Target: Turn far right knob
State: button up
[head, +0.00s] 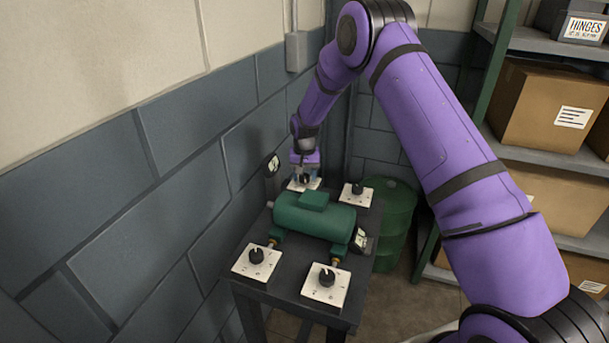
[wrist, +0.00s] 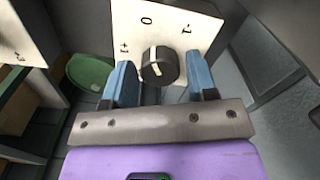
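Several black knobs sit on white plates around the table. The far right knob (head: 357,188) stands on its own plate behind the green cylinder, with nothing touching it. My gripper (head: 304,176) points down at the far left knob (head: 305,179), not the far right one. In the wrist view, my gripper (wrist: 157,62) is open, with blue fingers on either side of that far left knob (wrist: 160,67) and gaps showing. Its white mark points roughly toward the 0 on its plate. Contact with the knob cannot be seen.
A green cylinder (head: 314,215) lies across the middle of the dark table (head: 290,292). Near left (head: 257,255) and near right (head: 327,278) knobs stand in front. A wall is close on the left. A green barrel (head: 393,215) and box shelves (head: 550,155) stand right.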

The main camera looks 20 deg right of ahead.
jog(key=c, duration=0.6)
